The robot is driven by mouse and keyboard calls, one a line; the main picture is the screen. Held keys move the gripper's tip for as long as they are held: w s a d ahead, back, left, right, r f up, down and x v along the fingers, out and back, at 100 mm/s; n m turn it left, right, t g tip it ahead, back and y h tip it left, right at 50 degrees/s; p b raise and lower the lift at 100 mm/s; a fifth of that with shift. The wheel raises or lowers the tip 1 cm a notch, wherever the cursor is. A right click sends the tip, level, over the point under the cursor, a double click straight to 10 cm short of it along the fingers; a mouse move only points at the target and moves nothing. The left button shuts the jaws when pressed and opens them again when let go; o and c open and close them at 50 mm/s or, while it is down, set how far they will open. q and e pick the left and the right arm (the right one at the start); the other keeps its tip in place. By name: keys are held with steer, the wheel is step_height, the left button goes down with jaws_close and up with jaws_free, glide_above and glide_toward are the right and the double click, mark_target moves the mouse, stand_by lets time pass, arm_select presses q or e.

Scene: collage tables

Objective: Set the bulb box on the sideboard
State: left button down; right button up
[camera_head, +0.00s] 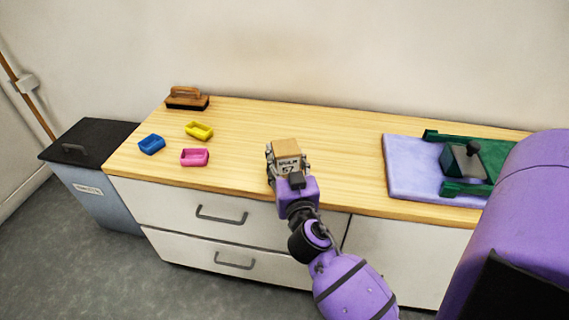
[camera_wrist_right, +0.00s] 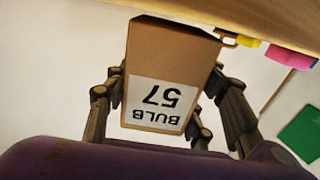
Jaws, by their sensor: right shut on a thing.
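The bulb box (camera_head: 286,153) is a small brown carton with a white label reading BULB 57. In the head view it is over the front middle part of the wooden sideboard top (camera_head: 330,130). My right gripper (camera_head: 286,162) is shut on the box, with a finger on each side. In the right wrist view the box (camera_wrist_right: 170,80) shows upside down between the fingers. Whether its base touches the sideboard (camera_wrist_right: 255,18) or hangs just above it, I cannot tell. My left gripper is not in view.
Blue (camera_head: 151,144), yellow (camera_head: 199,130) and pink (camera_head: 194,157) small trays lie at the left, with a wooden-handled brush (camera_head: 187,98) behind. A lilac mat (camera_head: 406,170) with a green frame (camera_head: 462,188) lies right. The sideboard around the box is bare. A dark-lidded bin (camera_head: 95,140) stands left.

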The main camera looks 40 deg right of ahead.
steer(key=shift+f, duration=0.3)
steer(key=shift+r, duration=0.1)
steer(key=shift+f, duration=0.2)
steer(key=o, duration=1.1)
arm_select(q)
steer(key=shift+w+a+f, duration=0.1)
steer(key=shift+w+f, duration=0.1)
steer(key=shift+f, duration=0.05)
arm_select(e)
steer(key=shift+o, duration=0.2)
steer(key=shift+r, duration=0.2)
arm_select(q)
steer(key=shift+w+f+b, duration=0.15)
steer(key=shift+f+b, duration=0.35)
steer(key=shift+b, duration=0.25)
arm_select(e)
steer(key=v, duration=1.2)
